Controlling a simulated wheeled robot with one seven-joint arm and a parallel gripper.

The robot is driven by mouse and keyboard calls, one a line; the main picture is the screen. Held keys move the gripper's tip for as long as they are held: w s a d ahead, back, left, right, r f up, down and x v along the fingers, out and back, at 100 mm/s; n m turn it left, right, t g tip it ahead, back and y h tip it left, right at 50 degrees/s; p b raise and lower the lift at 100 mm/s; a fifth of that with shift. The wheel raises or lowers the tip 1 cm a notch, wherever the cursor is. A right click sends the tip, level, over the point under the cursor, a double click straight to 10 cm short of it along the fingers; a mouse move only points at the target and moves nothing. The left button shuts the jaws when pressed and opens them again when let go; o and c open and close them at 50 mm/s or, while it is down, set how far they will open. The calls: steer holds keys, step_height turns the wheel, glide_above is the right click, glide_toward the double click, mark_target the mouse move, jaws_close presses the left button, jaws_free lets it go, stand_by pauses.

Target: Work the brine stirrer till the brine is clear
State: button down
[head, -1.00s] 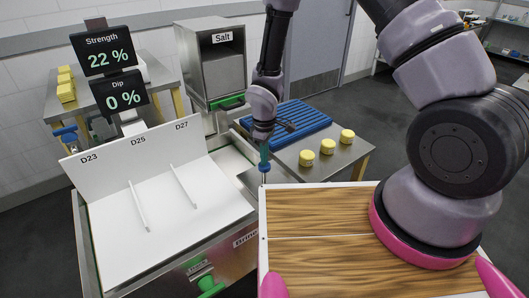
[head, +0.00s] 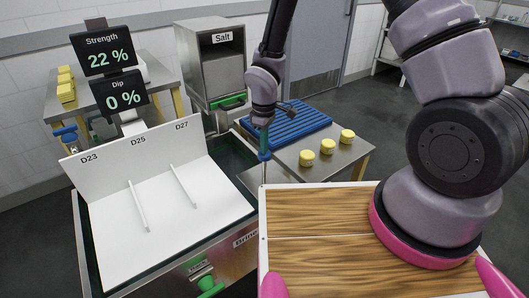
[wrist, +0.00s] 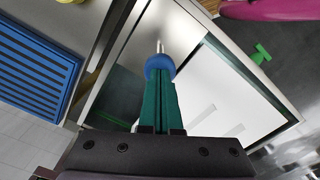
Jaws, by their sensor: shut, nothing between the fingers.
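The brine stirrer has a round blue knob (head: 264,156) on a thin upright steel rod, standing at the right side of the brine tank (head: 230,262). My gripper (head: 264,140) is over the knob with its teal fingers shut. In the wrist view the blue knob (wrist: 159,66) is at the tips of the shut fingers (wrist: 158,84), with nothing visible between them. I cannot tell whether they touch it. A dark strip of brine (head: 232,152) shows beside the white divided tray (head: 160,215). The rod's lower end is hidden behind the wooden board. The displays (head: 101,52) read Strength 22 % and Dip 0 %.
The wooden board (head: 320,210) fills the near right. Behind it is a steel table with a blue ribbed rack (head: 290,125) and three yellow cheeses (head: 327,146). The salt bin (head: 220,70) stands at the back. A green drain valve (head: 207,284) is on the tank front.

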steer(key=shift+r, duration=3)
steer(key=shift+w+d+r, duration=0.15)
steer(key=shift+w+r, duration=0.05)
steer(key=shift+r, duration=0.15)
steer(key=w+d+r+m+t, duration=0.1)
steer(key=d+r+m, duration=0.4)
steer(key=r, duration=0.5)
steer(key=d+r+m+t, duration=0.2)
steer(key=d+r, duration=0.5)
steer(key=r, duration=0.3)
steer(key=s+d+r+m+t+y, duration=0.1)
steer(key=s+d+r+m+t, duration=0.1)
steer(key=s+d+r+m, duration=0.3)
steer(key=s+d+r+m+t+y, duration=0.1)
steer(key=s+d+r+m+t, duration=0.1)
steer(key=s+d+r+m, duration=0.3)
steer(key=v, duration=0.7)
steer(key=shift+a+r, duration=0.3)
